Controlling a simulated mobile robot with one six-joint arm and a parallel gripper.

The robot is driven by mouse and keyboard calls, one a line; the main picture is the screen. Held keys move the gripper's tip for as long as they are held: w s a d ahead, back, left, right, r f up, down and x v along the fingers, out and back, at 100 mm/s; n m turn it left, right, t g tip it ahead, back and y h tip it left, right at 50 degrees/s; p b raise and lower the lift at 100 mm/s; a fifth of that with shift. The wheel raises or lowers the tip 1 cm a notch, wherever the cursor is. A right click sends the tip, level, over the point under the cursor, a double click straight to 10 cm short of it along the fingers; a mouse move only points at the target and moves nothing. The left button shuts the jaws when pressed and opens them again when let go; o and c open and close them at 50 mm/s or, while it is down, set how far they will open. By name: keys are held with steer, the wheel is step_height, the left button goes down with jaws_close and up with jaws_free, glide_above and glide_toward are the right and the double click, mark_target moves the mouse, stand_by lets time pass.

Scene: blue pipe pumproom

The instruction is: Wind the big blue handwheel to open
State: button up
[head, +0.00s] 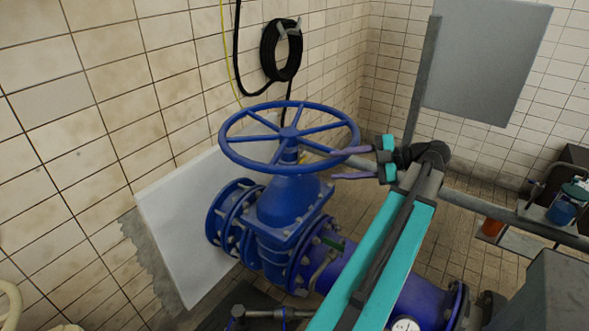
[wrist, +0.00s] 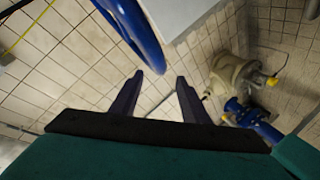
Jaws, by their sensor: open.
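The big blue handwheel (head: 289,134) lies flat on top of a blue valve body (head: 288,205), in the middle of the head view. Its rim has several spokes meeting at a hub. My gripper (head: 333,163) is at the right front part of the rim, with its fingers pointing left toward the wheel. In the wrist view a piece of the blue rim (wrist: 130,30) shows above and left of the fingers. My gripper (wrist: 160,78) is open there, with nothing between its fingers. I cannot tell whether a finger touches the rim.
A tiled wall with a white panel (head: 190,225) stands behind and left of the valve. A black hose coil (head: 281,50) hangs on the wall. A grey panel (head: 487,58) is at upper right. A blue pipe (head: 345,268) runs from the valve toward the lower right.

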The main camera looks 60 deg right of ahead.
mark_target(296, 171)
steer(key=shift+w, duration=0.15)
steer(key=p+x, duration=0.3)
steer(key=x, duration=0.9)
steer(key=shift+p, duration=0.35)
steer(key=shift+x, duration=0.8)
steer(key=shift+c, duration=0.5)
steer(key=shift+f, duration=0.2)
jaws_close()
